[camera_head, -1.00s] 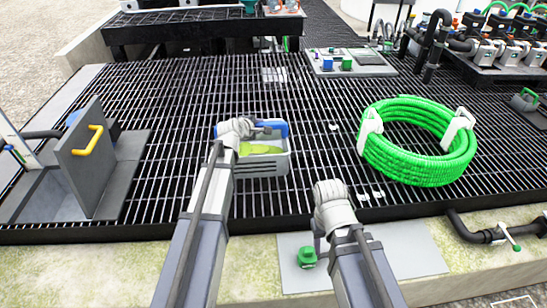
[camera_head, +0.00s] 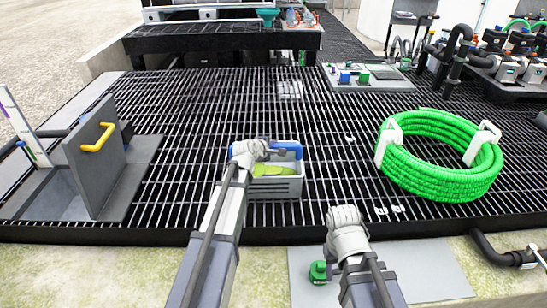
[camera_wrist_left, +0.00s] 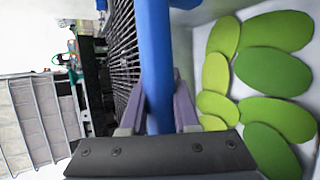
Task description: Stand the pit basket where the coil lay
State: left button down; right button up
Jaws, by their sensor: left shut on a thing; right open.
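The pit basket is a grey crate (camera_head: 275,188) with a blue handle (camera_head: 290,148) and green leaf-like pieces inside. My left gripper (camera_head: 268,149) is shut on the blue handle, which runs between its fingers in the left wrist view (camera_wrist_left: 158,95). The basket appears over the dark grating; I cannot tell whether it touches it. The coil is a bright green hose ring (camera_head: 440,178) with white straps, lying on the grating to the right of the basket. My right gripper (camera_head: 335,245) is low at the front, its fingers mostly hidden by its own wrist.
A green knob (camera_head: 318,271) sits by a pale plate (camera_head: 430,272) at the front. Pumps and pipes (camera_head: 510,60) stand at the back right. Grating (camera_head: 215,110) behind the basket is clear.

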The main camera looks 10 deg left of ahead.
pick_arm(q)
notch_tip(320, 180, down, 3)
jog(key=shift+r+b, duration=0.1)
jog(key=shift+b, duration=0.95)
jog(key=c, duration=0.7)
grip_release()
jog(key=shift+f, duration=0.2)
jog(key=shift+o, duration=0.2)
jog(key=p+v, duration=0.6)
jog(key=v, duration=0.6)
